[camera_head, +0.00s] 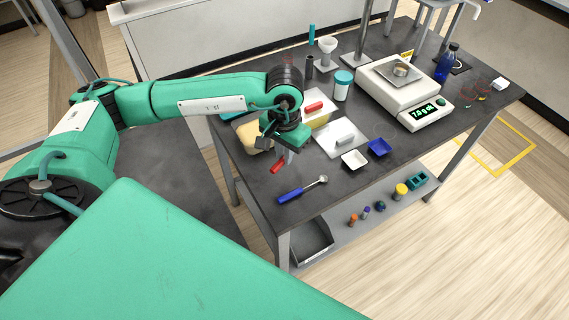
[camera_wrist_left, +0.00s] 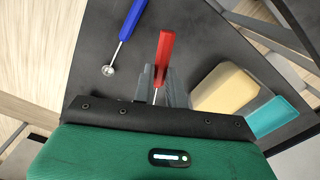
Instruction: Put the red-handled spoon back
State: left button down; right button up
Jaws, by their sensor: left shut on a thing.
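The red-handled spoon shows its red handle (camera_head: 278,166) beside my left gripper, low over the left front part of the dark table (camera_head: 330,195). In the left wrist view the red handle (camera_wrist_left: 165,52) sticks out beyond the fingers, with a bit of metal shaft between them. My left gripper (camera_head: 284,152) is shut on the spoon; its fingers also show in the left wrist view (camera_wrist_left: 158,82). The spoon's bowl is hidden. I cannot tell whether the handle touches the table. My right gripper is not in view.
A blue-handled spoon (camera_head: 302,189) lies at the front edge. A yellowish block (camera_head: 250,136) is left of my gripper. White (camera_head: 354,160) and blue (camera_head: 379,147) dishes, a lidded jar (camera_head: 342,86), a dark cylinder (camera_head: 309,68) and a scale (camera_head: 404,94) stand farther right and back.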

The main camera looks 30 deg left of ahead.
aim_at(284, 177)
pick_arm(q)
notch_tip(284, 177, down, 2)
jog(key=shift+f, duration=0.15)
notch_tip(284, 177, down, 4)
jog(key=shift+f+p, duration=0.25)
jog(key=shift+p, duration=0.55)
jog(key=shift+f, duration=0.1)
jog(key=shift+f+b, duration=0.1)
jog(key=shift+b, duration=0.2)
jog(key=c, duration=1.4)
grip_release()
jog(key=shift+c, duration=0.2)
